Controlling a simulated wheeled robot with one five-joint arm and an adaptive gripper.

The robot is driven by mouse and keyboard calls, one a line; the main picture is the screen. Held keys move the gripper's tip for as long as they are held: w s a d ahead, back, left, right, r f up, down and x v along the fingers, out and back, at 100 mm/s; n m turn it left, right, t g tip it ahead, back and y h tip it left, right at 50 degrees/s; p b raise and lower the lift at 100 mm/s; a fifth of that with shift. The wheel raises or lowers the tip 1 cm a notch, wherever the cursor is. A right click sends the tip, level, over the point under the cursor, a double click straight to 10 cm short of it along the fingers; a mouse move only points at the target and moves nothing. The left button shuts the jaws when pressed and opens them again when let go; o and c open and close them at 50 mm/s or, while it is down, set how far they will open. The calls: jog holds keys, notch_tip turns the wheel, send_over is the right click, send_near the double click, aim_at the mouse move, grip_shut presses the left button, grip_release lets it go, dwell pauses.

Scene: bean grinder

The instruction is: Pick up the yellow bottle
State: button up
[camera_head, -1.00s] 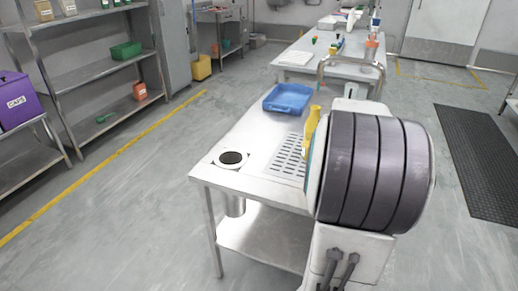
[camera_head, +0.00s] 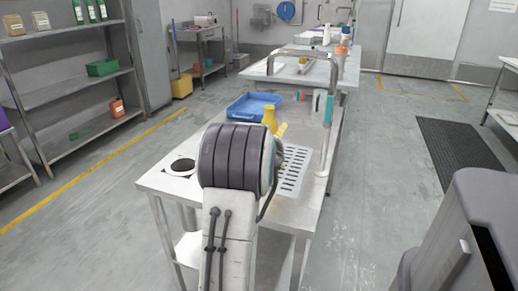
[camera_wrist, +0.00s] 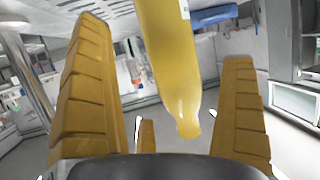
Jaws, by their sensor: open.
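The yellow bottle (camera_head: 269,117) shows in the head view on the steel table (camera_head: 155,181), just past my arm; its lower part is hidden. In the wrist view the bottle (camera_wrist: 172,62) appears inverted, with its tapered neck pointing down in the picture. My gripper (camera_wrist: 165,42) is open, with one yellow finger on each side of the bottle. In the head view my arm hides most of my gripper; a yellow finger (camera_head: 281,131) shows beside the bottle.
A blue tray (camera_head: 238,108) lies behind the bottle. A perforated drain plate (camera_head: 292,172) lies to the right, near a curved metal pipe with a teal handle (camera_head: 328,110). A round hole with a white rim (camera_head: 180,168) is at the table's left. Shelves stand far left.

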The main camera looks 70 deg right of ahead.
jog(key=b+x, duration=0.3)
jog(key=x, duration=0.1)
jog(key=shift+w+d+f+b, duration=0.1)
jog(key=shift+d+f+b, duration=0.1)
jog(key=shift+f+b, duration=0.25)
jog(key=shift+b+x, duration=0.35)
jog(key=shift+x, duration=0.6)
jog(key=shift+r, duration=0.25)
jog(key=shift+c, duration=0.3)
jog(key=c, duration=1.1)
jog(key=shift+c, duration=0.2)
jog(key=shift+r, duration=0.1)
